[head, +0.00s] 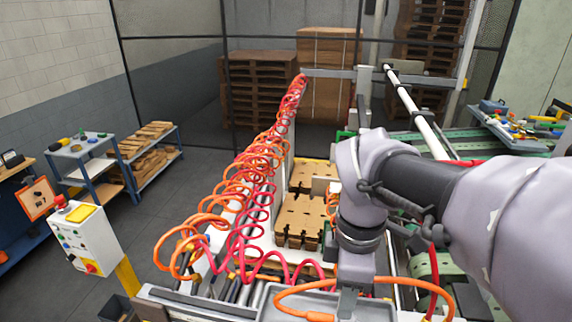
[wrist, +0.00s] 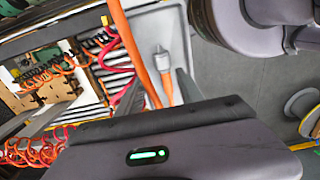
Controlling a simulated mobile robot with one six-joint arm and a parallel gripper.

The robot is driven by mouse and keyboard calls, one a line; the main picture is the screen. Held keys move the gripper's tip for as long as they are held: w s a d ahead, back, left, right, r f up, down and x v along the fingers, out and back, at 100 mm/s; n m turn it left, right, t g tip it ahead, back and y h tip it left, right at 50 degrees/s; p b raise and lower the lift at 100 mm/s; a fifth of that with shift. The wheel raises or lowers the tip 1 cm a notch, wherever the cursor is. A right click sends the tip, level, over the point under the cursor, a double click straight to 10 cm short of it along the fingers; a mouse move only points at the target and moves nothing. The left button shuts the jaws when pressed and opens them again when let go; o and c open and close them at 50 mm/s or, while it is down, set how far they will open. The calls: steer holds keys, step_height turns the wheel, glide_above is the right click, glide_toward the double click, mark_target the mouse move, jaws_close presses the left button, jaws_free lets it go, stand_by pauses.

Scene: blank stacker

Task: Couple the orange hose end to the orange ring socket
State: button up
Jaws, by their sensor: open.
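The orange hose (head: 300,288) loops over the grey tray at the bottom of the head view. Its thicker orange end (head: 320,316) shows at the lower picture edge, by my gripper (head: 348,302). In the wrist view a hose end (wrist: 162,60) with a pale metal tip lies over the tray, with orange hose running down from it behind my gripper. My gripper is open, with nothing seen held between its fingers. Its contact with the hose cannot be told. I cannot make out the orange ring socket in either view.
The grey tray (head: 272,312) lies below my gripper. Coiled orange hoses (head: 235,185) and a red coiled hose (head: 240,235) hang left of the arm. Cardboard blanks (head: 300,215) sit in the machine behind. A control box (head: 85,235) stands at left; open floor lies beyond it.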

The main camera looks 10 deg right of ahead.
steer(key=f+b, duration=0.1)
steer(key=s+f, duration=0.1)
steer(key=f+b, duration=0.1)
steer(key=shift+s+b, duration=0.3)
steer(key=shift+b, duration=0.05)
steer(key=shift+f, duration=0.4)
steer(key=shift+w+f+b, duration=0.3)
steer(key=shift+f+b, duration=0.1)
steer(key=shift+f, duration=0.15)
steer(key=shift+w+f+b, duration=0.25)
steer(key=shift+f+b, duration=0.15)
steer(key=shift+f, duration=0.35)
steer(key=shift+s, duration=0.3)
steer(key=shift+w, duration=0.2)
steer(key=c, duration=0.5)
steer(key=shift+s, duration=0.1)
jaws_close()
